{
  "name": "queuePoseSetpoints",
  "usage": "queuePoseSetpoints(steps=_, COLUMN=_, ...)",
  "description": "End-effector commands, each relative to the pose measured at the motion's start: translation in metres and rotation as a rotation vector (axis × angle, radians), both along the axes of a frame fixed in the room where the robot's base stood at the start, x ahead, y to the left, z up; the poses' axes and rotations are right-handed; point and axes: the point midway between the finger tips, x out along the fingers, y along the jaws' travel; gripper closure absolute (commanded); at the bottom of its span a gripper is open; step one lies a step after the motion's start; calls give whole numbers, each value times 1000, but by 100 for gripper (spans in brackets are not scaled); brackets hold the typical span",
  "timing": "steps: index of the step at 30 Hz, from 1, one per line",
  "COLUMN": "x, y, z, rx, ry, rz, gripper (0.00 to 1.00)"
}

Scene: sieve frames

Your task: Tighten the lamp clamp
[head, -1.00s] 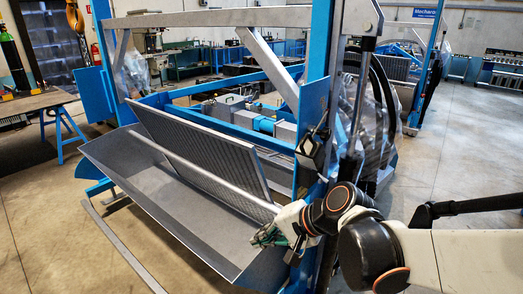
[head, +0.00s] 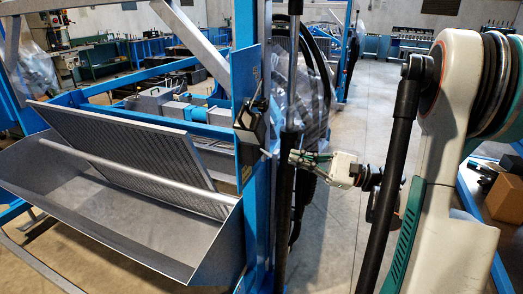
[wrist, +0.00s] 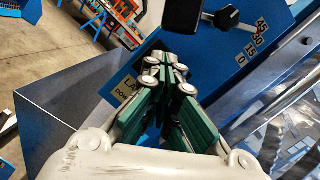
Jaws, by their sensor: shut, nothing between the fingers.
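The black lamp (head: 250,122) is mounted on the blue upright post in the head view. Its lower edge also shows at the top of the wrist view (wrist: 183,14). Beside it in the wrist view is a dark clamp lever (wrist: 222,17) with a pale rod, near a scale marked 45, 30, 15, 0 (wrist: 254,42). My gripper (head: 294,157) is right of the post in the head view. In the wrist view its green-padded fingers (wrist: 166,68) are shut and empty, below the lamp and apart from the lever. The fingers partly hide a label (wrist: 128,88) on the blue plate.
A grey metal trough (head: 110,228) with a perforated panel (head: 135,140) stands left of the post. A black vertical cylinder (head: 288,150) and dark hoses (head: 320,70) are close to my gripper. Open floor (head: 335,235) lies below and right of it.

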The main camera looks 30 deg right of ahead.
Motion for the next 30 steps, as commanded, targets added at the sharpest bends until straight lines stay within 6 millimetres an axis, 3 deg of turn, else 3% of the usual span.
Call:
queuePoseSetpoints(steps=1, x=-5, y=-9, z=-1, rx=14, ry=-9, rz=-6, gripper=100)
queuePoseSetpoints(steps=5, x=-7, y=-13, z=2, rx=33, ry=-20, rz=-6, gripper=100)
queuePoseSetpoints(steps=21, x=48, y=44, z=17, rx=31, ry=-20, rz=-2, gripper=100)
queuePoseSetpoints(steps=30, x=59, y=55, z=22, rx=30, ry=-20, rz=-6, gripper=100)
